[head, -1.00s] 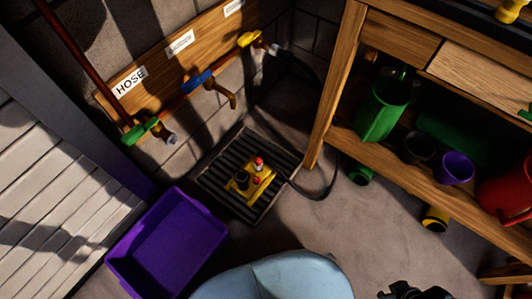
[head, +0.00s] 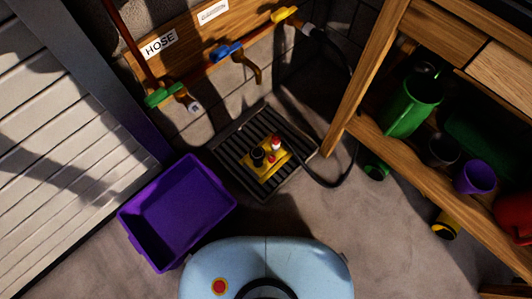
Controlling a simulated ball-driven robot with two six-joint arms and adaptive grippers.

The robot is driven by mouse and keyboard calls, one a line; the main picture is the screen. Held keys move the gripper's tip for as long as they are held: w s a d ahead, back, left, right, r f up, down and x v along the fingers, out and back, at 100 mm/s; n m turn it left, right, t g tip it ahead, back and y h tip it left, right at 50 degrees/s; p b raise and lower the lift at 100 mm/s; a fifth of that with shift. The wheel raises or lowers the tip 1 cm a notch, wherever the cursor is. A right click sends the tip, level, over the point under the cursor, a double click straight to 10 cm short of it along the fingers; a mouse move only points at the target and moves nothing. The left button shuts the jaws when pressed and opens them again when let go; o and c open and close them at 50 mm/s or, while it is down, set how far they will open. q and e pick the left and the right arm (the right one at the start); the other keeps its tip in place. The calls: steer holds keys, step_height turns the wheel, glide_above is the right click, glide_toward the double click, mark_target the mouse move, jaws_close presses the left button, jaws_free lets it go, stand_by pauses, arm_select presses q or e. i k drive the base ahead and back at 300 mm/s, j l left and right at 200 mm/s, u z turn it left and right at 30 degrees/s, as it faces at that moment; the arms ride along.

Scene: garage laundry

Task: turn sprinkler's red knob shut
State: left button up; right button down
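The sprinkler (head: 262,168) has a yellow base and sits on the dark slatted floor grate (head: 228,158) below the wall taps. A black round part (head: 257,156) stands on its left side. A small upright part with a red top and white body (head: 276,144) stands at its back right. A smaller red spot (head: 271,159) shows low at its middle. I cannot tell how the knob is turned. A black hose (head: 325,183) runs to the grate's right side. Neither of my grippers is in view.
A purple tub (head: 180,210) stands left of the grate. A wooden bench (head: 360,85) with a green jug (head: 412,105) and pots stands at right. Taps with green (head: 163,95), blue (head: 228,49) and yellow (head: 285,14) handles line the wall.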

mark_target(272, 158)
steer(key=i+l+u, duration=0.1)
steer(key=u, duration=0.35)
steer(key=i+l+u, duration=0.1)
steer(key=l+u, duration=0.15)
steer(key=u, duration=0.2)
steer(key=l+u, duration=0.2)
steer(key=u, duration=0.25)
